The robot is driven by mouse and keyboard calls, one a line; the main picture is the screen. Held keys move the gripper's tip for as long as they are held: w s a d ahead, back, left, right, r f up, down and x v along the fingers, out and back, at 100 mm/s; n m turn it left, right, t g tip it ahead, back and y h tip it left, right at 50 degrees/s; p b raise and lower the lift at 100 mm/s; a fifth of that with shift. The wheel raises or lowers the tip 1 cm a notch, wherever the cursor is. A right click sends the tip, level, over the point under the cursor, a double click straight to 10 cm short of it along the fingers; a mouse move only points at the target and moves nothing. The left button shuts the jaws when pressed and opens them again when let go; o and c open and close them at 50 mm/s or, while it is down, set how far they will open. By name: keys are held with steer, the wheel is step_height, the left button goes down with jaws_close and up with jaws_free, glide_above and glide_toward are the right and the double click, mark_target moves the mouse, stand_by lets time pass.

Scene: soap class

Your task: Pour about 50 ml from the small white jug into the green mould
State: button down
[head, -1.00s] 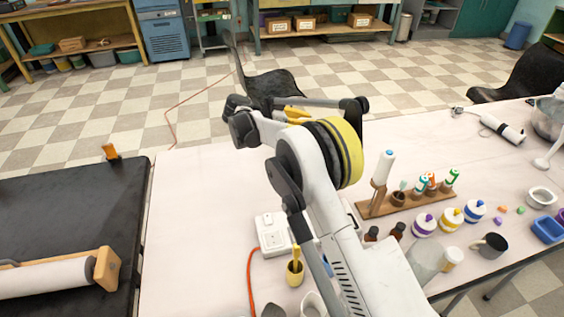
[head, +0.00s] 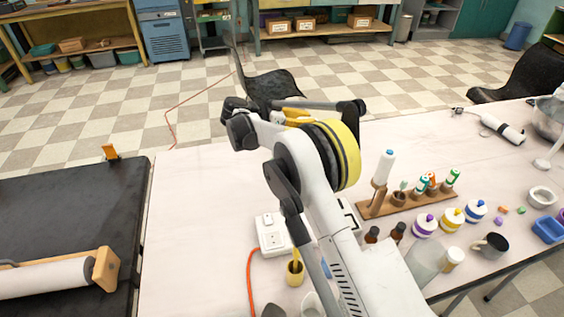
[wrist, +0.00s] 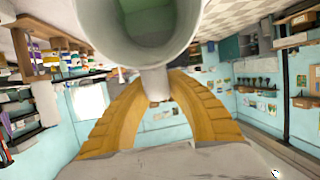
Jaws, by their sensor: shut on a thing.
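My gripper (wrist: 155,90) shows in the wrist view with its yellow fingers closed on the pale handle (wrist: 156,85) of a whitish jug (wrist: 187,52). The jug fills the top of that view, cut off by the frame. Its round mouth faces the camera, and a dull green surface shows inside; I cannot tell whether this is liquid. In the head view my gripper's yellow fingers (head: 297,117) show only partly behind my arm, and the held jug is hidden. I cannot make out the green mould in either view.
A wooden rack (head: 402,198) with small bottles stands right of my arm. Lidded jars (head: 451,218), a dark mug (head: 491,244) and a blue tray (head: 547,229) lie further right. The table's left part is clear.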

steer(key=shift+s+a+r+h+b, duration=0.2)
steer(key=shift+a+r+h+b, duration=0.15)
steer(key=shift+a+h, duration=0.1)
stand_by(0.6)
steer(key=d+f+y+p, duration=0.1)
steer(key=w+d+f+y+p, duration=0.1)
steer(key=d+y, duration=0.1)
steer(key=shift+w+d+g+p, duration=0.15)
steer(key=shift+g+p, duration=0.15)
steer(key=shift+g, duration=0.1)
steer(key=shift+a+f, duration=0.2)
steer(key=shift+a, duration=0.1)
steer(key=shift+d, duration=0.1)
steer(key=shift+r, duration=0.1)
